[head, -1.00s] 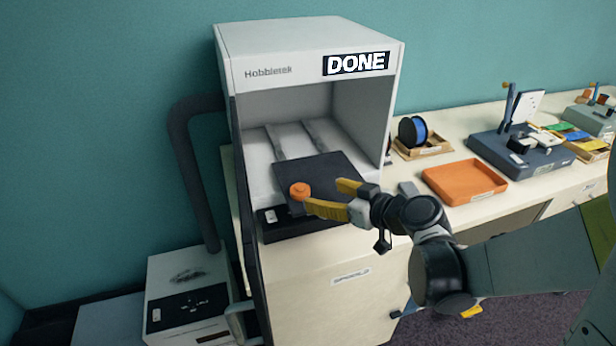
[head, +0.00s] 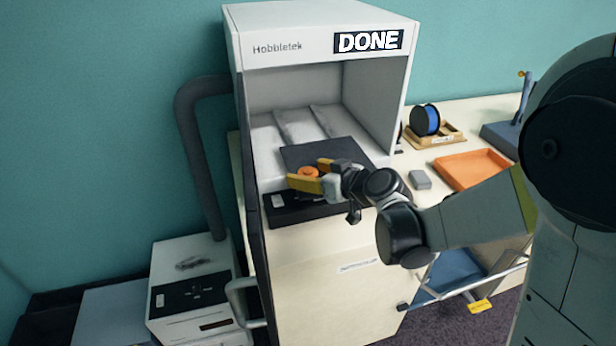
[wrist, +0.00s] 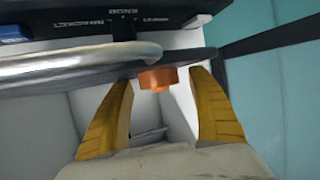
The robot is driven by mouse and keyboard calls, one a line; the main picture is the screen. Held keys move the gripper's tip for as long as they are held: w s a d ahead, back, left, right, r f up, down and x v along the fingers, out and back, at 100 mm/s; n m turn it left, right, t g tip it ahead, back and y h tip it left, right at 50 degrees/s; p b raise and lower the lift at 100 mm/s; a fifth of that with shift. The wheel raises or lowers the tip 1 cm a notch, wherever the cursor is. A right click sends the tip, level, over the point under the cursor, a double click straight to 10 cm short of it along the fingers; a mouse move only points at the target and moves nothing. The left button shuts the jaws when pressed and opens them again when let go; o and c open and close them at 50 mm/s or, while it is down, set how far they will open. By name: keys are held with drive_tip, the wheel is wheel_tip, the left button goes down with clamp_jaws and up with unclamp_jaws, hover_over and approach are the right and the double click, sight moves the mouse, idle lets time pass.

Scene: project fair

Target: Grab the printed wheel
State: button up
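The printed wheel is a small orange disc (head: 308,172) on the dark build plate (head: 330,152) inside the white Hobbletek printer (head: 320,40), whose display reads DONE. In the wrist view my gripper (wrist: 160,80) is open, with gaps between the fingers and the wheel. The near finger hides part of the wheel in the head view.
The printer's side walls and roof enclose the plate; its front is open. To the right are a small grey block (head: 420,180), an orange tray (head: 466,170) and a blue spool (head: 425,120). A handle-like bar (wrist: 80,65) crosses the wrist view.

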drive_tip(key=c, duration=0.7)
drive_tip(key=shift+c, duration=0.2)
